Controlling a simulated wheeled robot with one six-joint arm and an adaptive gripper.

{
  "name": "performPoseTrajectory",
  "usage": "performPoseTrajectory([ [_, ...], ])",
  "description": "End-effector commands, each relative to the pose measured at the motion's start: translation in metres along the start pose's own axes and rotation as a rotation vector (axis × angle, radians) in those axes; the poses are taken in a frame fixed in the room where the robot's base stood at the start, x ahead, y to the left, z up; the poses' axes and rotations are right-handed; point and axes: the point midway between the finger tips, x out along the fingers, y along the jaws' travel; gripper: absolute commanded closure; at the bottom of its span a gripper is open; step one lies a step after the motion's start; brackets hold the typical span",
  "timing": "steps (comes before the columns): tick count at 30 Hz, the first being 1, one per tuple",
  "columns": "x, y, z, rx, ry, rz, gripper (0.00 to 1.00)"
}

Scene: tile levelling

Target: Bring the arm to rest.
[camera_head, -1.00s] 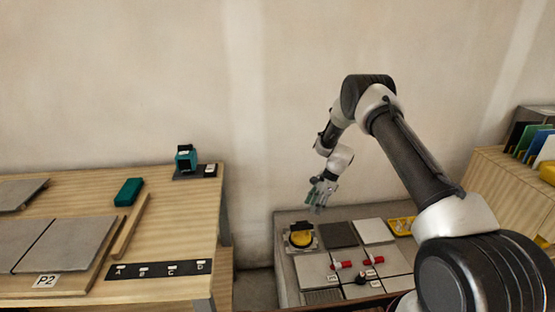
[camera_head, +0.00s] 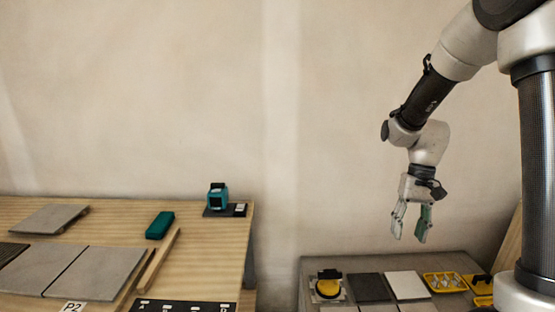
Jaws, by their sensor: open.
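My gripper (camera_head: 410,222) hangs in the air at the right, above the back part of the low grey bench (camera_head: 322,266). Its fingers point down and stand apart, with nothing between them. My arm comes down to it from the upper right.
Below are a yellow round tool (camera_head: 328,287), a dark tile (camera_head: 370,287), a light tile (camera_head: 407,285) and a yellow tray (camera_head: 445,282). A wooden table (camera_head: 215,262) at left holds grey tiles (camera_head: 95,272), a green block (camera_head: 160,225) and a teal device (camera_head: 218,196). Between table and bench is a gap.

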Motion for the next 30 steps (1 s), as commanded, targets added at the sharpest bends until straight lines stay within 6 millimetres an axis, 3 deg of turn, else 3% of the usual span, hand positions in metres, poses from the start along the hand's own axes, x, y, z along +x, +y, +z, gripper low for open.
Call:
performPoseTrajectory([
  [1, -0.018, 0.006, 0.022, -0.039, 0.034, 0.01, 0.55],
  [6, -0.056, 0.026, 0.09, -0.141, 0.139, 0.049, 0.55],
  [12, -0.081, 0.044, 0.157, -0.184, 0.302, 0.076, 0.55],
  [15, -0.09, 0.049, 0.179, -0.191, 0.392, 0.075, 0.55],
  [21, -0.115, 0.049, 0.197, -0.196, 0.542, 0.059, 0.55],
  [30, -0.122, 0.049, 0.2, -0.196, 0.575, 0.055, 0.55],
])
